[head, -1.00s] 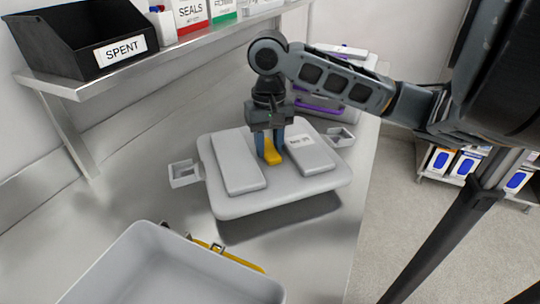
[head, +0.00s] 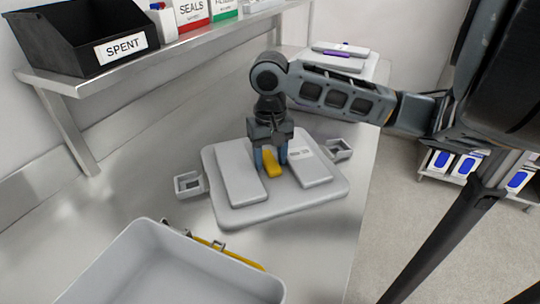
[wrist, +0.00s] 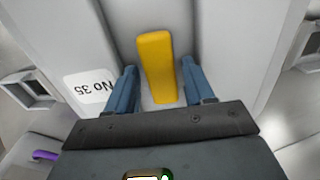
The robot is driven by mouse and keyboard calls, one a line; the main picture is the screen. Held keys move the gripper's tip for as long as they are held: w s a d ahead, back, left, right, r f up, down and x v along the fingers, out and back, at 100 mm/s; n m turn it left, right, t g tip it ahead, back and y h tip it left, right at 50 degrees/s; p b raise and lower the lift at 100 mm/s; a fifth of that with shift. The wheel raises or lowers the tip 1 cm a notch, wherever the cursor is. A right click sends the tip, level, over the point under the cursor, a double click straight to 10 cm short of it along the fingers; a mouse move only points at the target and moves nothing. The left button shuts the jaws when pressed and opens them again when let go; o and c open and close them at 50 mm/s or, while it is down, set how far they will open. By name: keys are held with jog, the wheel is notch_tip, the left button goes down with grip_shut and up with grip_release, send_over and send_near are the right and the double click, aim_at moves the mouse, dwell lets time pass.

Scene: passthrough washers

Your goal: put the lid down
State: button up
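The grey lid (head: 235,212) lies flat on the metal bench, with two raised panels and a square metal loop at each side. Its yellow handle (head: 273,164) stands between the panels. In the wrist view the handle (wrist: 157,65) is between the two blue fingers of my gripper (wrist: 160,90), with a gap on each side. My gripper (head: 270,160) is open around the handle, pointing down. A label reading "No 35" (wrist: 90,87) is on one panel.
An open grey bin (head: 165,265) with a yellow bar stands at the front left. A shelf (head: 150,50) along the wall carries a black "SPENT" box (head: 85,40). Another grey case with a purple handle (head: 330,52) is behind my arm. Bench left of the lid is clear.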

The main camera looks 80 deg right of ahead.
aim_at(271, 160)
jog(key=shift+o, duration=0.5)
jog(key=shift+r, duration=0.1)
notch_tip(271, 160, up, 12)
jog(key=p, duration=0.1)
jog(key=shift+r, duration=0.1)
jog(key=shift+s, duration=0.1)
dwell(0.5)
